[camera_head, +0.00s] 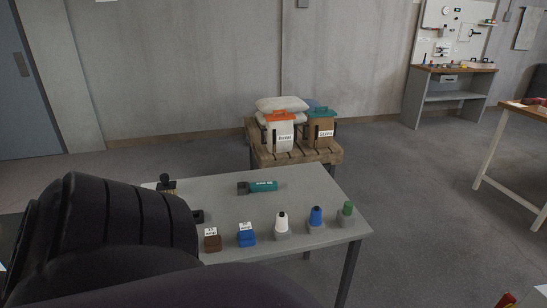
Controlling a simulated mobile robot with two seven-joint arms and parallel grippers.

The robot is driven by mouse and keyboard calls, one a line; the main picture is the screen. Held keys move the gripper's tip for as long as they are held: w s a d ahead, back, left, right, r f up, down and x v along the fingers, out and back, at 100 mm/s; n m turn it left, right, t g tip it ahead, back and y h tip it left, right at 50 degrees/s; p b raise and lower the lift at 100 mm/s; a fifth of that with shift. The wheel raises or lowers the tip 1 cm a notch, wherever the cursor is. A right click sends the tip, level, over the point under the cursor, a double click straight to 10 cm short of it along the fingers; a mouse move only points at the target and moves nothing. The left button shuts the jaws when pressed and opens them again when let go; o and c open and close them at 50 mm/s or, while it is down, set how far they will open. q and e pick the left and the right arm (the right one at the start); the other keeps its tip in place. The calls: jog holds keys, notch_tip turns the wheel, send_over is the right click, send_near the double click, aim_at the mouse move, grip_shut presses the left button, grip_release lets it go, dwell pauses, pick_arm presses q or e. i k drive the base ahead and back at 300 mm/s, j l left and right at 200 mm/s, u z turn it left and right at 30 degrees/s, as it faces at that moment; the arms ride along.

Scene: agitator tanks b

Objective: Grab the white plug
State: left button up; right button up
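A large dark ribbed part of my own arm fills the lower left and hides the table's left front part. Neither gripper can be made out in this view.
Along the same edge are a brown block (212,241), blue block (246,235), blue plug (316,216) and green plug (347,209). A teal tool (260,187) lies behind them. A pallet (302,158) with containers stands beyond.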

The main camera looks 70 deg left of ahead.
aim_at(281, 226)
jog(key=u, duration=1.8)
